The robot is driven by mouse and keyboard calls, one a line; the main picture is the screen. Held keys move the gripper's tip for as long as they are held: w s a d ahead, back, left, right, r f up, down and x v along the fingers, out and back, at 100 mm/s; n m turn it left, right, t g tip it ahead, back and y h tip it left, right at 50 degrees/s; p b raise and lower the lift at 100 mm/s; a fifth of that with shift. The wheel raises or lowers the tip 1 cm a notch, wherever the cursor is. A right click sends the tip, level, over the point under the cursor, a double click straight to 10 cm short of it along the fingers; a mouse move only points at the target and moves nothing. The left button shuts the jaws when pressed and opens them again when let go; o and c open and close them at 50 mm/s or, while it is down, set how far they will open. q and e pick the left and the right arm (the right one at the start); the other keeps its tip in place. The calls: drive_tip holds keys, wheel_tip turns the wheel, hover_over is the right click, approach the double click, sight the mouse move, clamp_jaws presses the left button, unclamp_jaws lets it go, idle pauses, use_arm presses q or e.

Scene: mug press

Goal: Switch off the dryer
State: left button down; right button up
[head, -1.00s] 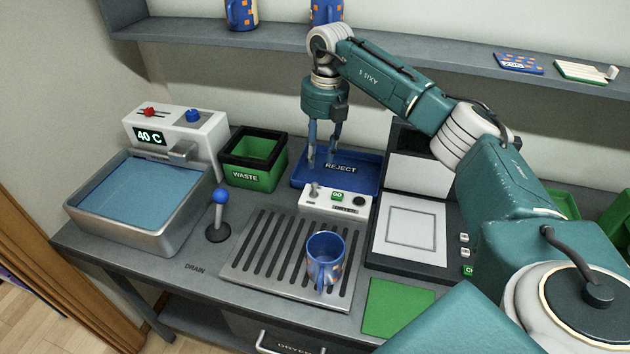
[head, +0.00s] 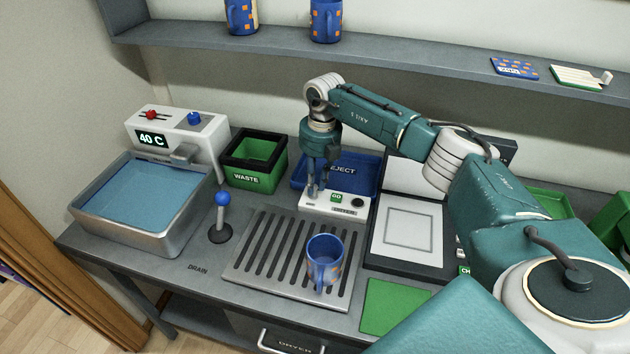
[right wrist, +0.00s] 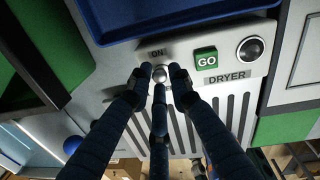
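The dryer's white control panel (head: 337,205) stands at the back of the slotted grille (head: 262,262). It carries a green GO button (head: 336,197), a round dark knob and a small metal toggle switch (right wrist: 160,74) under an "ON" label. My right gripper (head: 317,192) points down at the panel's left end. In the right wrist view its fingertips (right wrist: 160,77) are close around the toggle, one on each side, with a third finger below. I cannot tell whether they grip it. A blue mug with orange patches (head: 325,258) stands upright on the grille. My left gripper is not in view.
A blue REJECT tray (head: 360,178) lies just behind the panel, and a green WASTE bin (head: 256,160) is to its left. A blue-knobbed lever (head: 221,215) and a water basin (head: 140,200) stand further left. A press with a white plate (head: 408,225) is at the right.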

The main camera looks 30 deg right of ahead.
clamp_jaws()
drive_tip(key=shift+s+a+t+h, duration=0.2)
drive_tip(key=shift+t+h, duration=0.1)
drive_tip(key=shift+h, duration=0.2)
drive_tip(key=shift+s+a+t, duration=0.1)
drive_tip(key=shift+t, duration=0.2)
drive_tip(key=shift+s+a+f+t+h+b, duration=0.2)
drive_tip(key=shift+t+h+b, duration=0.25)
drive_tip(key=shift+h, duration=0.35)
drive_tip(key=t+h+b, duration=0.1)
drive_tip(key=b, duration=0.2)
drive_tip(key=a+t+h+b, duration=0.1)
drive_tip(key=b, duration=0.2)
drive_tip(key=shift+s+a+f, duration=0.1)
drive_tip(key=shift+s+f, duration=0.15)
drive_tip(key=shift+s, duration=0.15)
drive_tip(key=shift+s+a+r+t+h+b, duration=0.15)
drive_tip(key=shift+t+h+b, duration=0.3)
drive_tip(key=shift+b, duration=0.35)
